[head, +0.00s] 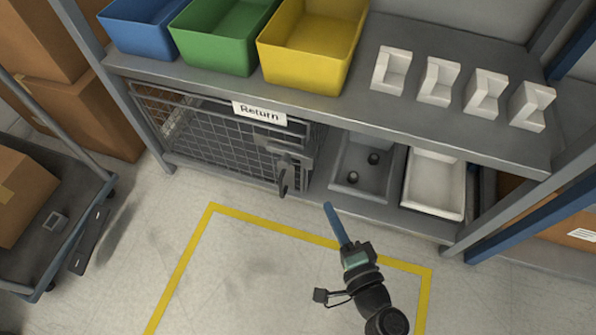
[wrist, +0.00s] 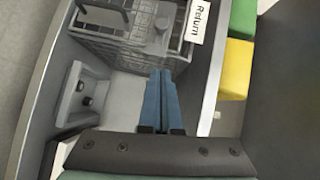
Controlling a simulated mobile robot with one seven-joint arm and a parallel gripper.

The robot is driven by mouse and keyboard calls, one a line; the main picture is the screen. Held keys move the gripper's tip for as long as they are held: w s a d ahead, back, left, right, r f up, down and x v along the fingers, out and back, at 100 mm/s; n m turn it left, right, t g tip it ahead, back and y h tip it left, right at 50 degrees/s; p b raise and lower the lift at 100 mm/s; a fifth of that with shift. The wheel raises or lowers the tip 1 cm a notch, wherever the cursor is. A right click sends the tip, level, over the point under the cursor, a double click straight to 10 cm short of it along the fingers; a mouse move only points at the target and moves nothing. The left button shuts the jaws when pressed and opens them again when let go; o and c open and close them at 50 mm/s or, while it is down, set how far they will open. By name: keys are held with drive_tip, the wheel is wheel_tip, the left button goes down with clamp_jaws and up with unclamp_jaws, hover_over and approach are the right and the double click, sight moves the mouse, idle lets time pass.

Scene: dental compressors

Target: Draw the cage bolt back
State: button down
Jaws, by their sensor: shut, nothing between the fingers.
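The wire cage (head: 220,140) stands on the lower shelf under the "Return" sign (head: 260,113). Its grey bolt fitting (head: 285,150) is at the cage's right front edge, with a dark looped handle (head: 284,180) below it. In the wrist view the bolt fitting (wrist: 160,22) is at the top middle and the handle (wrist: 106,14) is to its left. My gripper (head: 327,206) has blue fingers and is in front of the shelf, to the right of the bolt and apart from it. In the wrist view my gripper (wrist: 160,72) is shut and empty, pointing toward the cage front.
A grey tray (head: 345,180) with two dark round pieces and a white tray (head: 434,205) stand right of the cage. Blue, green and yellow bins and several white blocks are on the upper shelf (head: 400,120). A cart (head: 70,215) stands at left. The yellow-taped floor is clear.

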idle(0.3)
drive_tip(key=b, duration=0.4)
approach(290, 157)
drive_tip(key=shift+w+d, duration=1.1)
drive_tip(key=shift+w, duration=0.1)
drive_tip(key=shift+w+a+f+b, duration=0.1)
drive_tip(key=shift+w+a+b, duration=0.3)
drive_tip(key=shift+a, duration=0.55)
drive_tip(key=shift+w+a+f+b, duration=0.1)
drive_tip(key=shift+w+a+b, duration=0.1)
drive_tip(key=shift+w+a, duration=0.55)
drive_tip(key=shift+s+a, duration=0.15)
drive_tip(key=shift+a, duration=0.05)
drive_tip(key=shift+w+a+b, duration=0.2)
drive_tip(key=shift+w+a, duration=0.1)
drive_tip(key=shift+a, duration=0.65)
drive_tip(key=shift+w+a+b, duration=0.15)
drive_tip(key=shift+w+a, duration=0.15)
drive_tip(key=shift+a, duration=0.65)
